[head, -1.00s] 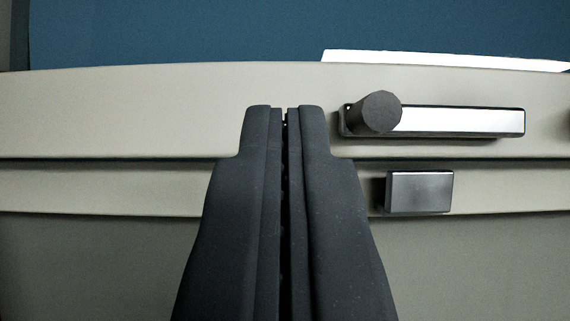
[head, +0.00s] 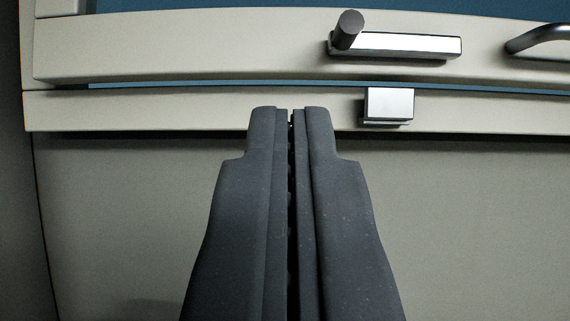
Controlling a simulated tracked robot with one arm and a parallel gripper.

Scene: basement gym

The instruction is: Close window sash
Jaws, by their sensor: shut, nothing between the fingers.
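The window sash (head: 200,48) is a pale beige rail across the top of the head view, with blue glass (head: 250,5) above it. On it is a latch plate (head: 410,45) with a dark round knob (head: 348,28) at its left end. A thin blue gap shows between the sash and the beige frame sill (head: 200,112) below. A small metal keeper block (head: 389,104) sits on the sill under the latch. My gripper (head: 290,110) is shut and empty.
A curved metal handle (head: 540,38) is on the sash at the right edge. The side frame (head: 27,50) stands at the left. The plain grey-beige wall (head: 480,220) below the sill is clear.

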